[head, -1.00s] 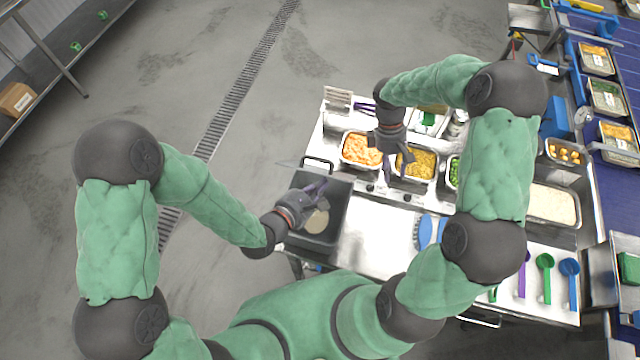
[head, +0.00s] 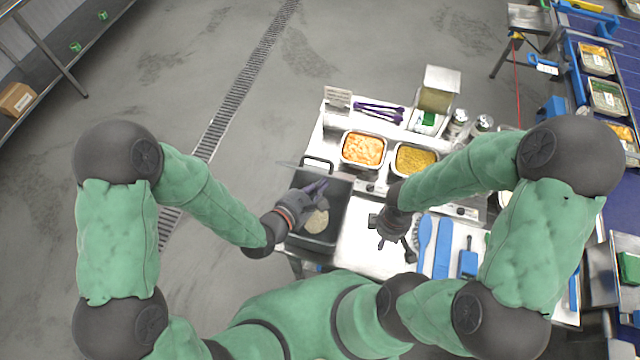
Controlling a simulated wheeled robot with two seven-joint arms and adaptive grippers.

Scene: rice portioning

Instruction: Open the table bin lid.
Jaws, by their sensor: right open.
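A thin pale edge beside the handle may be the lid, but I cannot tell. My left gripper (head: 318,190) is over the bin, with something purple at its fingers; whether it grips it is unclear. My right gripper (head: 398,250) is open and empty, above the table right of the bin.
Pans of orange food (head: 363,149) and yellow food (head: 414,159) stand behind my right gripper. Purple tongs (head: 378,111) lie at the back. Blue utensils (head: 442,248) lie to the right.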

